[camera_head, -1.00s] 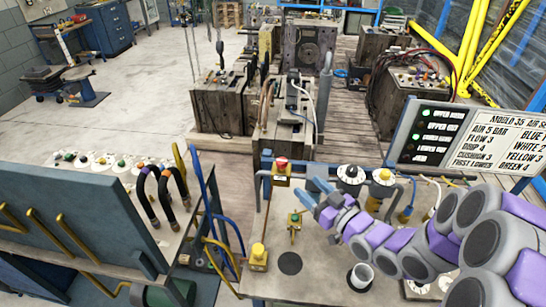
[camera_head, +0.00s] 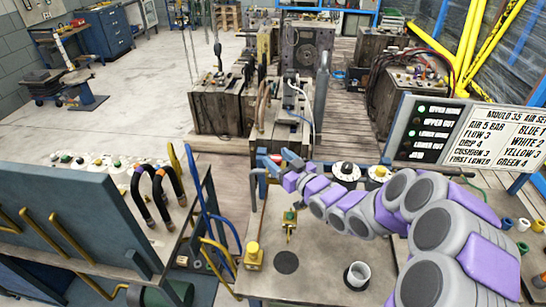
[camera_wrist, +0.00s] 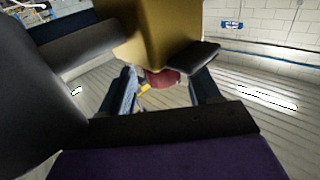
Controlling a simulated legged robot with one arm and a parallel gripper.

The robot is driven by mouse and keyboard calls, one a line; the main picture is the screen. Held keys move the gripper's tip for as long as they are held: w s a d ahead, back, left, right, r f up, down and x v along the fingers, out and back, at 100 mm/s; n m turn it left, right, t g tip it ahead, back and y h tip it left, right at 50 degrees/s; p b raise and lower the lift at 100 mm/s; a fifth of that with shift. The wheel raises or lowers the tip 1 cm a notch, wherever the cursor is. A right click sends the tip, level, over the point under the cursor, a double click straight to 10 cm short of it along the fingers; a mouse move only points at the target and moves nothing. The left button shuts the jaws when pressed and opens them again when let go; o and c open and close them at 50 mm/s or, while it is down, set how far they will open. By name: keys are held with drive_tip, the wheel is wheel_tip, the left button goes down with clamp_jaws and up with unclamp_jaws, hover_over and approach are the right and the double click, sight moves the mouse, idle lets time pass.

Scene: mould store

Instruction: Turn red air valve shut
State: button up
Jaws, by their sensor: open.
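A red round knob (camera_wrist: 161,78) on a yellow box (camera_wrist: 165,38) shows in the wrist view, partly hidden by my gripper's own parts. My gripper (camera_wrist: 163,92) is open, with one finger on each side of the red knob. I cannot tell whether the fingers touch it. In the head view my gripper (camera_head: 272,163) is over the far left corner of the grey bench (camera_head: 318,240) and hides the red knob there. A small brass valve with a green and yellow top (camera_head: 290,221) stands nearer on the bench.
Two black-and-white dials (camera_head: 345,171) lie beyond my arm. A sign board (camera_head: 490,138) stands at right. Blue hoses (camera_head: 198,190) hang left of the bench.

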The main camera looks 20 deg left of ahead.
sight(272, 157)
drive_tip(key=shift+x, duration=0.85)
drive_tip(key=shift+w+a+f, duration=0.15)
drive_tip(key=shift+w+a, duration=0.05)
drive_tip(key=shift+a, duration=0.75)
drive_tip(key=shift+d, duration=0.5)
drive_tip(key=c, duration=1)
